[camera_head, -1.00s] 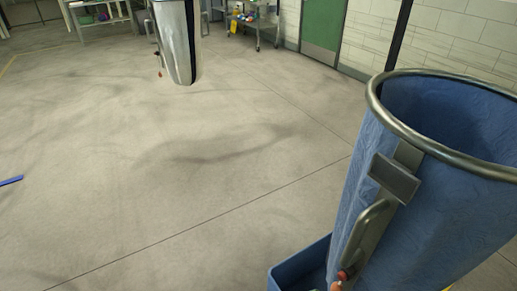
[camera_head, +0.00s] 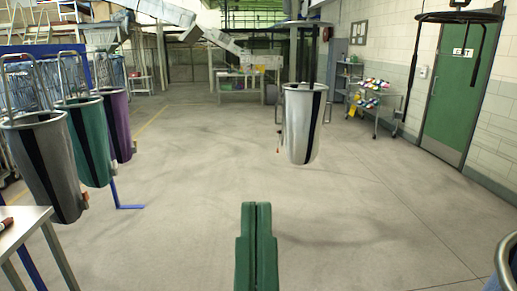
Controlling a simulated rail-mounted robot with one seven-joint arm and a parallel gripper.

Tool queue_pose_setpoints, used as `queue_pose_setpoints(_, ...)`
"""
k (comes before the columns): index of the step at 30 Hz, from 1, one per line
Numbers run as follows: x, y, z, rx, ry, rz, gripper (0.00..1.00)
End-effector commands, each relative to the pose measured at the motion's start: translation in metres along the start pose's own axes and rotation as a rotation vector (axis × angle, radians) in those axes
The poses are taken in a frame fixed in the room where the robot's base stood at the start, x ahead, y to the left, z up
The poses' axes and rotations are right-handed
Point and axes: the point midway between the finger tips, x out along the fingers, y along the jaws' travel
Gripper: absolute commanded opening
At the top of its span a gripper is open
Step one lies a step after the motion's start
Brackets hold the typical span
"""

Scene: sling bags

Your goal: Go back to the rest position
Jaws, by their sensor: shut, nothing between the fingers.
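My gripper (camera_head: 256,208) shows at the bottom middle of the head view as two green fingers pressed together, pointing away over the floor. It is shut and empty, with nothing touching it. The rest of the arm is out of view. A white sling bag (camera_head: 298,125) with a dark stripe hangs ahead of it, slightly right of centre. Grey (camera_head: 38,165), green (camera_head: 90,145) and purple (camera_head: 115,125) sling bags hang in a row at the left.
A white table (camera_head: 22,225) stands at the near left. A bag's metal rim (camera_head: 505,262) cuts the lower right edge. A cart (camera_head: 372,100) with colourful items stands by the right wall near a green door (camera_head: 455,95). The middle floor is clear.

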Motion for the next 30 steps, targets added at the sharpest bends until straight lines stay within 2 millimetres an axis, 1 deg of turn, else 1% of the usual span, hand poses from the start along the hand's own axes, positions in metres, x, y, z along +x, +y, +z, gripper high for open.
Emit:
queue_pose_setpoints(1, 0.035, -0.001, -0.05, 0.001, 0.0, 0.0, 0.0)
queue_pose_setpoints(12, 0.143, -0.004, -0.203, 0.01, -0.004, -0.006, 0.0)
queue_pose_setpoints(15, 0.165, -0.004, -0.235, 0.012, -0.005, -0.008, 0.0)
queue_pose_setpoints(18, 0.18, -0.005, -0.255, 0.014, -0.006, -0.009, 0.0)
queue_pose_setpoints(21, 0.186, -0.005, -0.264, 0.015, -0.006, -0.009, 0.0)
queue_pose_setpoints(30, 0.184, -0.005, -0.262, 0.015, -0.006, -0.009, 0.0)
